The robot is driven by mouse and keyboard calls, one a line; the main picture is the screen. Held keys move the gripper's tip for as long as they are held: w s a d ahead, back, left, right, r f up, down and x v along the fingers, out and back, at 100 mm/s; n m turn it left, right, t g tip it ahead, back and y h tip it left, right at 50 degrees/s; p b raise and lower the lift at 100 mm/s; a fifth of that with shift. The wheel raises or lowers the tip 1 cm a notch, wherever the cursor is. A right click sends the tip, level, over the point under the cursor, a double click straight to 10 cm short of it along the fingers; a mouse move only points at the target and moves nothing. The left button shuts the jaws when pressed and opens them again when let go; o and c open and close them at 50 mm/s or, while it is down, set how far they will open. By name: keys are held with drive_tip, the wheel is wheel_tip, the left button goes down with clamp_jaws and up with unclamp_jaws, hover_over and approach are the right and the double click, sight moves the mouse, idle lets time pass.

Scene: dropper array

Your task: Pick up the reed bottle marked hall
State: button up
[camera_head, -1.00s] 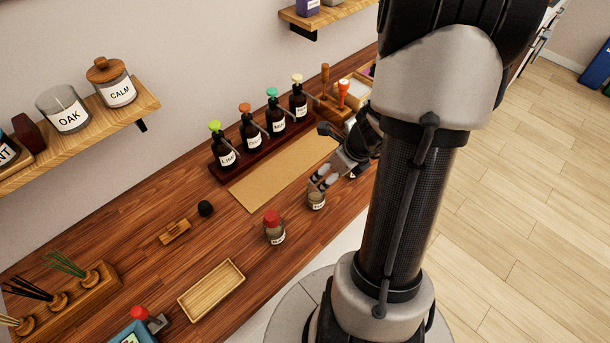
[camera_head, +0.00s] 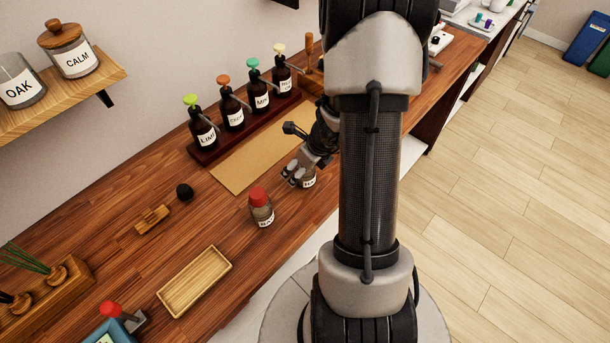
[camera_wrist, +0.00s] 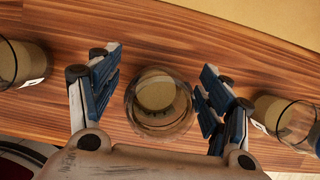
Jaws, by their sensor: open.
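My gripper (camera_wrist: 160,72) is open, with its two blue-padded fingers apart on either side of a round clear glass jar (camera_wrist: 158,105) with tan contents. In the head view my gripper (camera_head: 293,176) is low over the front of the counter at this small labelled jar (camera_head: 309,182), which it partly hides. No finger clearly touches the jar. Reed holders with green reeds (camera_head: 26,259) stand in a wooden block (camera_head: 62,295) at the lower left, far from my gripper. I cannot read the word hall on anything.
In the wrist view a labelled jar (camera_wrist: 22,62) stands at left and another (camera_wrist: 290,122) at right. A red-capped jar (camera_head: 261,211) stands left of my gripper. Several pump bottles stand on a dark rack (camera_head: 206,155) behind a tan mat (camera_head: 235,172). A wooden tray (camera_head: 196,283) lies nearer.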

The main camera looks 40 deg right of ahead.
drive_tip(key=shift+w+f, duration=0.2)
drive_tip(key=shift+f, duration=0.25)
drive_tip(key=c, duration=1.3)
drive_tip(key=shift+r, duration=0.15)
wheel_tip(320, 180, up, 20)
drive_tip(key=p, duration=1.4)
